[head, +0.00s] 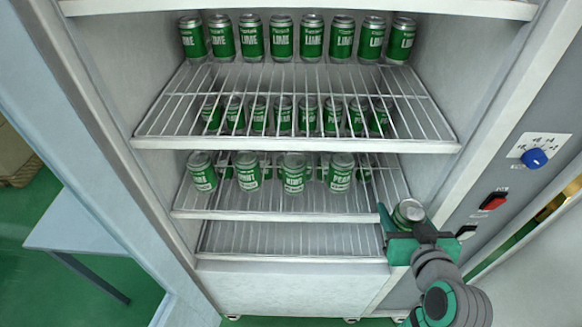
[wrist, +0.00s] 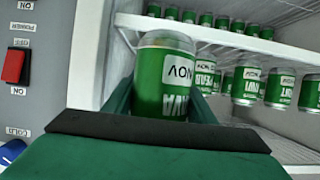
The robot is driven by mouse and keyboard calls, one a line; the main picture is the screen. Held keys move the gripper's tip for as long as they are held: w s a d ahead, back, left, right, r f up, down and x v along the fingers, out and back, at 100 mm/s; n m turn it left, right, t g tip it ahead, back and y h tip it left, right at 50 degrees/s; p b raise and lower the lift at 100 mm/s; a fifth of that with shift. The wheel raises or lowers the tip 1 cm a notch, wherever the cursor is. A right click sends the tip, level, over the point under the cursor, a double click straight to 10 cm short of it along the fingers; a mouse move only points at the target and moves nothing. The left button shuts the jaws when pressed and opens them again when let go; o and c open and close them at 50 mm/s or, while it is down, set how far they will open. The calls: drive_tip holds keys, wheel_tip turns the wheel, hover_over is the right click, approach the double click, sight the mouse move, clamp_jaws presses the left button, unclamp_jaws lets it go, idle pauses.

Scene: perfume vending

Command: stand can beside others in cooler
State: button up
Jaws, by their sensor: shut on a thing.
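My gripper (head: 408,232) is at the right front edge of the cooler opening, in front of the lower shelves. It is shut on a green and silver can (head: 408,213), which also fills the middle of the wrist view (wrist: 165,80) between the green fingers. The cooler's middle shelf (head: 285,209) holds a front row of green cans, among them a can (head: 339,172) at the right of that row. Free wire rack shows to the right of this can. In the wrist view, the row of standing cans (wrist: 279,88) appears to the right of the held can.
A full row of lime cans (head: 281,38) stands on the upper shelf (head: 290,142). The bottom rack (head: 290,240) is empty. The right door frame carries a blue knob (head: 534,158) and a red switch (head: 493,201), close to my arm. A pale table (head: 90,225) stands at the left.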

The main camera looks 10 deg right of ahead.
drive_tip(key=w+d, duration=0.1)
drive_tip(key=w, duration=0.5)
drive_tip(key=w+d, duration=0.1)
drive_tip(key=w, duration=0.5)
drive_tip(key=w+d, duration=0.2)
drive_tip(key=w, duration=0.4)
drive_tip(key=shift+w+d, duration=0.1)
drive_tip(key=shift+w, duration=0.1)
drive_tip(key=shift+f, duration=1.7)
drive_tip(key=shift+f, duration=0.1)
drive_tip(key=o, duration=1.3)
drive_tip(key=shift+f, duration=0.1)
drive_tip(key=shift+s+r, duration=0.25)
drive_tip(key=v, duration=1.1)
drive_tip(key=shift+s, duration=0.25)
drive_tip(key=shift+w+a, duration=0.1)
drive_tip(key=shift+a, duration=0.1)
